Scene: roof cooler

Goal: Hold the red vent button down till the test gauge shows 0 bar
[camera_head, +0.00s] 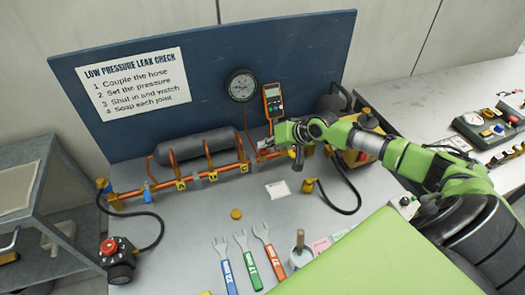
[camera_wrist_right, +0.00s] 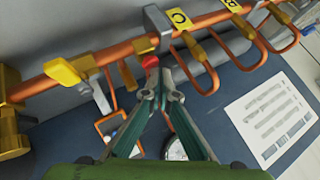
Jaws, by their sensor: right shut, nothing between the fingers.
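The round test gauge (camera_head: 241,85) hangs on the blue board in the head view; its reading is too small to tell. It shows in part between my fingers in the right wrist view (camera_wrist_right: 176,150). My right gripper (camera_head: 264,147) is shut and empty at the right part of the copper pipe. In the right wrist view, a small red button (camera_wrist_right: 151,62) lies just past the tips of my right gripper (camera_wrist_right: 161,80). I cannot tell whether the tips touch it. In the head view I cannot make this button out near the gripper. My left gripper is not in view.
An orange handheld meter (camera_head: 273,101) hangs beside the gauge. The copper pipe (camera_head: 215,172) carries yellow tags. A black unit with a red top (camera_head: 110,246) stands front left. Three forked tools (camera_head: 247,262) and a yellow disc (camera_head: 236,214) lie on the bench.

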